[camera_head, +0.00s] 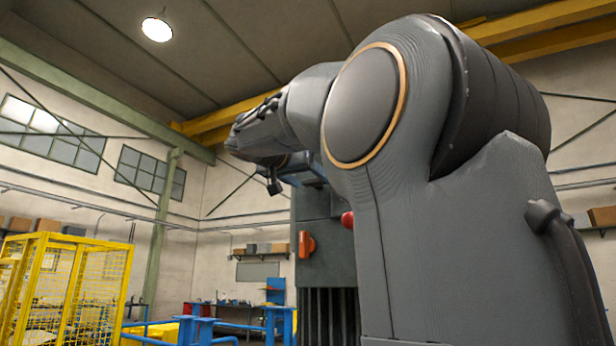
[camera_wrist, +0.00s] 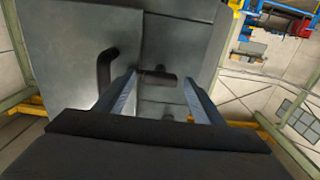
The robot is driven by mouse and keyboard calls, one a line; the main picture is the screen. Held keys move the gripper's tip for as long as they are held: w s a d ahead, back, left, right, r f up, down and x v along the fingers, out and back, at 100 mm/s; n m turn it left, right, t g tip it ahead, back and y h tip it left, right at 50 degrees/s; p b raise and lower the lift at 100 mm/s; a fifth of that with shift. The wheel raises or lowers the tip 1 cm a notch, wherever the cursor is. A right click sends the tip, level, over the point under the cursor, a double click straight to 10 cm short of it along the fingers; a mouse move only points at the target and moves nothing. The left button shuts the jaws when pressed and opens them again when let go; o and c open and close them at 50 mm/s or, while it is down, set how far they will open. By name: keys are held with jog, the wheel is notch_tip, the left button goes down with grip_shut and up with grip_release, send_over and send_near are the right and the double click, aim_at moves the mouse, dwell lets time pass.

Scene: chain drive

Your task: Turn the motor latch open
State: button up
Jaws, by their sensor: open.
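In the wrist view my gripper (camera_wrist: 159,78) is open, with its two blue-grey fingers pointing at the face of a grey cabinet. A dark T-shaped latch (camera_wrist: 157,74) shows between the fingertips and looks like the motor latch. The fingers appear to stand either side of it; I cannot tell whether they touch it or how far off it is. Nothing is visibly held. In the head view my arm hides most of the gripper and the latch.
A dark bent handle (camera_wrist: 104,68) sticks out left of the fingers in the wrist view. In the head view the grey cabinet (camera_head: 327,266) carries an orange handle (camera_head: 306,245) and a red knob (camera_head: 347,220). A yellow cage (camera_head: 65,285) stands far left.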

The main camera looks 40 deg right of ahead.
jog(key=c, duration=1)
jog(key=shift+c, duration=0.2)
jog(key=shift+n+b, duration=0.35)
jog(key=shift+n, duration=0.15)
jog(key=n+b, duration=0.1)
jog(key=n, duration=0.1)
jog(key=shift+n+b, duration=0.3)
jog(key=shift+n, duration=0.1)
jog(key=n+b, duration=0.1)
jog(key=n, duration=0.3)
jog(key=shift+n, duration=0.3)
jog(key=n+p, duration=0.1)
jog(key=n, duration=0.8)
jog(key=shift+r+p, duration=0.1)
jog(key=shift+p, duration=0.3)
jog(key=shift+n, duration=0.4)
